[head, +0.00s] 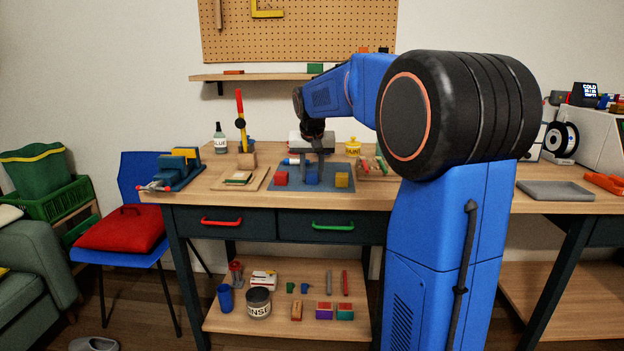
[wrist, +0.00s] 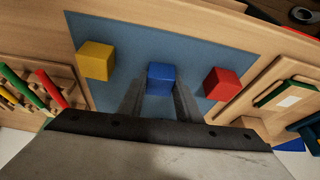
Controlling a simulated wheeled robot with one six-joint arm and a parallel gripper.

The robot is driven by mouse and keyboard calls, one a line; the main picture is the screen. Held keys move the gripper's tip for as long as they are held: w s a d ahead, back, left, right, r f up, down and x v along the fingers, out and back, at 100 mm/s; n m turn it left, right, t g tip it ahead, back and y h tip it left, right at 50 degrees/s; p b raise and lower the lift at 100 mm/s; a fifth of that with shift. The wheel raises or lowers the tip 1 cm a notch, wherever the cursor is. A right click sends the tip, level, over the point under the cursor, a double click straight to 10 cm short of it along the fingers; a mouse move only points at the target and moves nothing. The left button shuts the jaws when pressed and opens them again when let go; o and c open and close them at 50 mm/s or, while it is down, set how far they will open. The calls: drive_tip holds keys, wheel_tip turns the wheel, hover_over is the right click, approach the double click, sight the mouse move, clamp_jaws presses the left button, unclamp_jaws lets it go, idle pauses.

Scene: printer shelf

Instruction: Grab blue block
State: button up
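The blue block (head: 312,177) stands on a blue-grey mat (head: 340,185) on the workbench, between a red block (head: 281,178) on the left and a yellow block (head: 342,180) on the right. My gripper (head: 313,165) is pointed down directly over the blue block. In the wrist view, my gripper (wrist: 159,92) is open, with one finger on each side of the near part of the blue block (wrist: 161,77). I cannot tell whether the fingers touch it. The yellow block (wrist: 97,61) and red block (wrist: 221,84) stand clear of the fingers.
A wooden tray with a green piece (head: 240,178) lies left of the mat. A rack with coloured sticks (head: 374,165) stands to its right. A blue vise (head: 175,168) sits at the bench's left end. Bare mat separates the blocks.

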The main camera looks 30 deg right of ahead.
drive_tip(key=shift+c, duration=1.4)
